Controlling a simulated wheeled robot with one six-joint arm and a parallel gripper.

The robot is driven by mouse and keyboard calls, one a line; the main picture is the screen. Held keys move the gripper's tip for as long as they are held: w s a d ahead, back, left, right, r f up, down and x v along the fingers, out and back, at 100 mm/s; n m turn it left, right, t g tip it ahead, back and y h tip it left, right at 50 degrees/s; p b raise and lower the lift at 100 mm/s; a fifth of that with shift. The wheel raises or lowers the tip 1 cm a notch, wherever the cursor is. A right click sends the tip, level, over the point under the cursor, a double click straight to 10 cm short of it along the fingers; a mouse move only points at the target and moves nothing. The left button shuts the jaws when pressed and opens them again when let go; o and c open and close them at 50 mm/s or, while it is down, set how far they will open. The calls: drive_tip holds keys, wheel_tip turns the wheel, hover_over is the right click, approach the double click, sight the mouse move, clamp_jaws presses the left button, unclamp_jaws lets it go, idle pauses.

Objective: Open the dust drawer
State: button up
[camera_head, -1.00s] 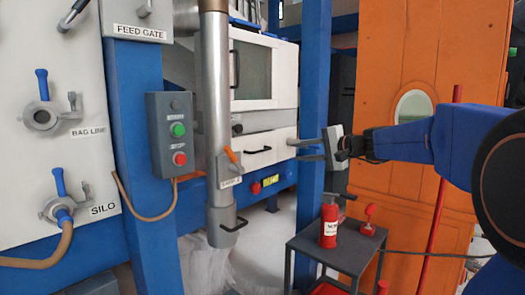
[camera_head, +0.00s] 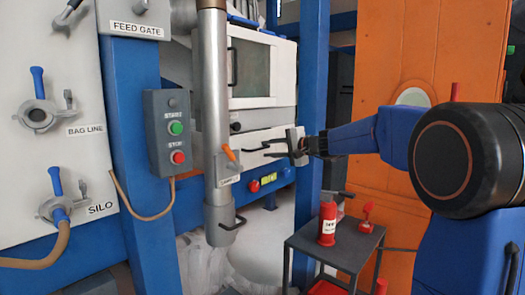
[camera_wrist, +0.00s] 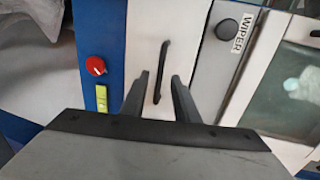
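The drawer front is a white panel (camera_head: 250,138) on the blue-framed machine, and it looks closed. Its slim black bar handle (camera_wrist: 163,62) shows clearly in the wrist view. In the head view my fingers overlap the handle's place, so it is hard to separate from them. My gripper (camera_head: 268,148) is in front of the drawer, fingers pointing at it. In the wrist view my gripper (camera_wrist: 160,80) is open, one finger on each side of the handle's lower part. I see no clear contact with the handle.
A vertical steel pipe (camera_head: 213,90) stands left of the drawer, and a blue post (camera_head: 312,75) stands right of it beside my arm. A red knob (camera_wrist: 95,66) and a WIPER panel (camera_wrist: 227,45) flank the drawer. A fire extinguisher (camera_head: 327,223) stands on a dark table below.

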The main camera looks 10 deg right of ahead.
sight(260, 149)
drive_tip(key=shift+x, duration=1.95)
clamp_jaws()
